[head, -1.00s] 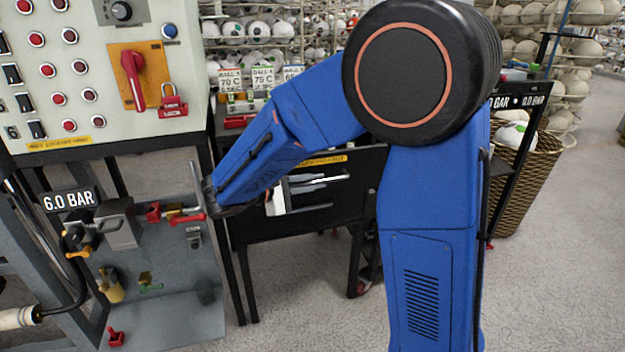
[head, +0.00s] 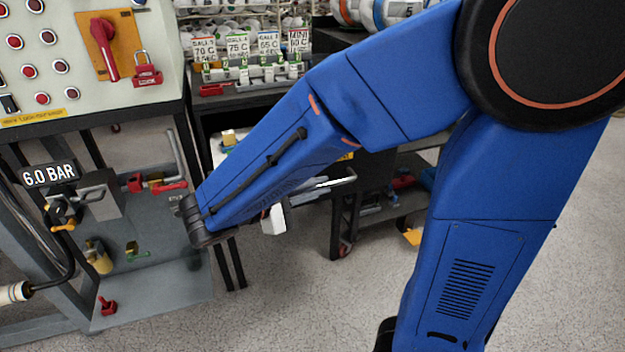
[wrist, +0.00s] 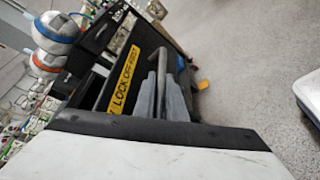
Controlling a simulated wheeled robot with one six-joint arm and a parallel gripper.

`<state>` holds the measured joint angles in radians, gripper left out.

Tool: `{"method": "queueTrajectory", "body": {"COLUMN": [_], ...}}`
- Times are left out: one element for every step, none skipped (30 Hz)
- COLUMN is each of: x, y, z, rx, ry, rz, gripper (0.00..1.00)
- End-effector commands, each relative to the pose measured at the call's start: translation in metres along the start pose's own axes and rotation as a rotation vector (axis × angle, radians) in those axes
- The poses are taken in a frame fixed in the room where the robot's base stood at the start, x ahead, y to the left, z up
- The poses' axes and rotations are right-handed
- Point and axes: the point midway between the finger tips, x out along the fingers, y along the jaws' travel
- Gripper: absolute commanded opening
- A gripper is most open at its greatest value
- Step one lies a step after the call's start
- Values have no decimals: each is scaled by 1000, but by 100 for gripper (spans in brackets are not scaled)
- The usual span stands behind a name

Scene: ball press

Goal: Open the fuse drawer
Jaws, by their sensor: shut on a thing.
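The black fuse drawer front with its yellow "LOCK OFF FIRST" label (wrist: 137,75) fills the middle of the wrist view. Its metal bar handle (wrist: 184,72) runs beside the label. My gripper (wrist: 163,82) has its grey fingers closed around that handle. In the head view my gripper (head: 306,190) shows below my blue forearm, at the handle's bar (head: 337,183). My forearm hides most of the drawer front. A light surface with a yellow block (head: 228,137) shows left of the forearm, seemingly inside the pulled-out drawer; how far it is out I cannot tell.
A control panel (head: 40,72) with a red rotary switch (head: 104,47) and red padlock (head: 147,75) stands at left. Below it is a grey bench (head: 160,290) with valves. A black cart (head: 395,205) stands right of the drawer. Open floor lies in front.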

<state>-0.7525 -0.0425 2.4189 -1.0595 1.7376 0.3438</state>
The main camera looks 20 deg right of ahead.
Motion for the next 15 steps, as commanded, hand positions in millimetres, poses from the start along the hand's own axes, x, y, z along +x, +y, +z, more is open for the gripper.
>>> {"method": "queueTrajectory", "body": {"x": [-1, -1, -1, -2, -2, -2, -2, -2, -2, -2, -2, -2, -2, -2, -2], "y": [-1, -1, -2, -2, -2, -2, -2, -2, -2, -2, -2, -2, -2, -2, -2], "z": [1, 1, 2, 2, 2, 2, 2, 2, 2, 2, 2, 2, 2, 2, 2], "rx": [1, 1, 1, 1, 1, 1, 1, 1, 1, 1, 1, 1, 1, 1, 1], "ry": [2, 2, 2, 2, 2, 2, 2, 2, 2, 2, 2, 2, 2, 2, 2], "rz": [0, -1, -1, -1, -1, -1, -1, -1, -1, -1, -1, -1, -1, -1, 0], "gripper": [0, 0, 0, 0, 0, 0, 0, 0, 0, 0, 0, 0, 13, 18, 18]}}
